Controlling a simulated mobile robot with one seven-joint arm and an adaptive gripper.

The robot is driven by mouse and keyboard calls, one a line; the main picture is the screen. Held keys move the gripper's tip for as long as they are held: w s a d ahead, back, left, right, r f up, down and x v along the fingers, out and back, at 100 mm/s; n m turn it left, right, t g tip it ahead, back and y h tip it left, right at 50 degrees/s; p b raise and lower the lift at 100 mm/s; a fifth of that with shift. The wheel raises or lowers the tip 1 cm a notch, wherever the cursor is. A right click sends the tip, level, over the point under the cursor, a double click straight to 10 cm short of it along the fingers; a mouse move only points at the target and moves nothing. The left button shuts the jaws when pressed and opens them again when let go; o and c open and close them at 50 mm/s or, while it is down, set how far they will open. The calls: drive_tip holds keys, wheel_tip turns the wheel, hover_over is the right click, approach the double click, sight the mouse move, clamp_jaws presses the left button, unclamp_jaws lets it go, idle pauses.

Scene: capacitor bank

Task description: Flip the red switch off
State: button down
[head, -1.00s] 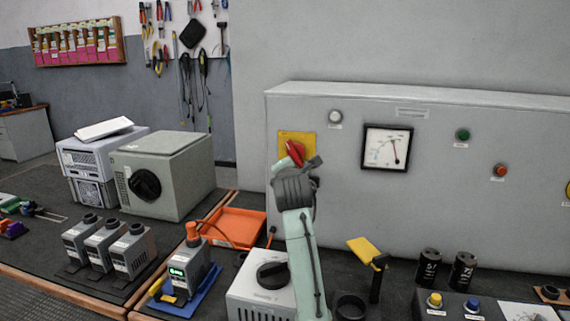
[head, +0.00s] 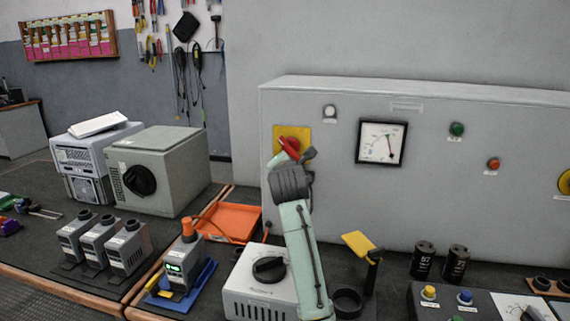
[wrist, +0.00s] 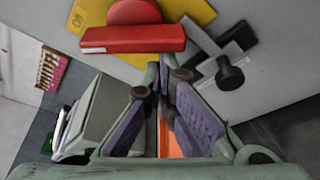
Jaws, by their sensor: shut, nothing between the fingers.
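The red switch (head: 289,145) sits on a yellow plate (head: 304,131) on the front of the grey cabinet, left side. In the head view its red handle slants down to the right. In the wrist view the red switch (wrist: 133,40) shows as a round hub and a broad bar across the upper left, over the yellow plate (wrist: 196,11). My gripper (head: 279,160) is just below the switch, partly covering the plate. In the wrist view my gripper (wrist: 163,82) is shut and empty, its tips below the red bar. I cannot tell whether they touch it.
A dark piece with a round knob (wrist: 230,74) lies right of the fingertips. The cabinet (head: 230,200) also carries a dial meter (head: 382,142) and lamps. An orange tray (head: 226,222) and a box with a black knob (head: 262,285) stand on the bench below.

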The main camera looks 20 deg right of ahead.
drive_tip(key=shift+d, duration=0.1)
drive_tip(key=w+a+f+b, duration=0.1)
drive_tip(key=w+a+f, duration=0.1)
drive_tip(key=a+f, duration=0.1)
drive_tip(key=b+v, duration=0.3)
drive_tip(key=v, duration=0.7)
drive_tip(key=shift+s+r, duration=0.15)
drive_tip(key=shift+r, duration=0.05)
drive_tip(key=shift+d, duration=0.1)
